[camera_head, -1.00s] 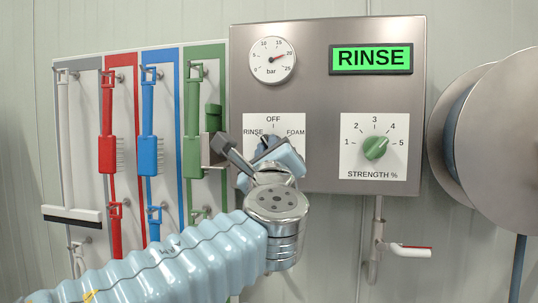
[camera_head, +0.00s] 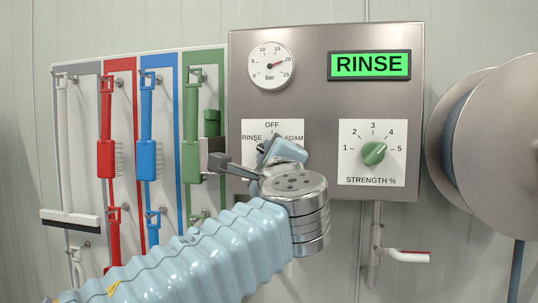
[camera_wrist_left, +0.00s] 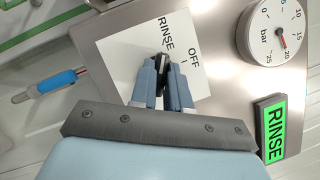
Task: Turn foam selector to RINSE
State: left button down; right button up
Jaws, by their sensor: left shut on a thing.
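The foam selector is a dark knob (camera_wrist_left: 163,59) on a white plate marked OFF, RINSE and FOAM (camera_head: 250,127) on the steel panel. My left gripper (camera_wrist_left: 165,74) is shut on this knob, with one blue-grey finger on each side of it. In the wrist view the visible end of the knob lies close to the RINSE label. In the head view my gripper (camera_head: 273,152) and wrist hide most of the knob and the lower part of the plate. The green display (camera_head: 370,66) reads RINSE. My right gripper is not in view.
A green STRENGTH % knob (camera_head: 374,153) sits right of the selector, below the display. Coloured brushes and a squeegee hang on the left. A hose reel (camera_head: 505,140) stands at the right, and a red-handled valve (camera_head: 405,255) is below the panel.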

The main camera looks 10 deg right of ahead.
pick_arm(q)
jog(key=c, duration=1.1)
grip_release()
jog(key=s+f+b, duration=0.2)
jog(key=s+b, duration=0.1)
jog(key=s, duration=1)
jog(key=shift+s+a+f, duration=0.3)
jog(key=shift+a+f, duration=0.05)
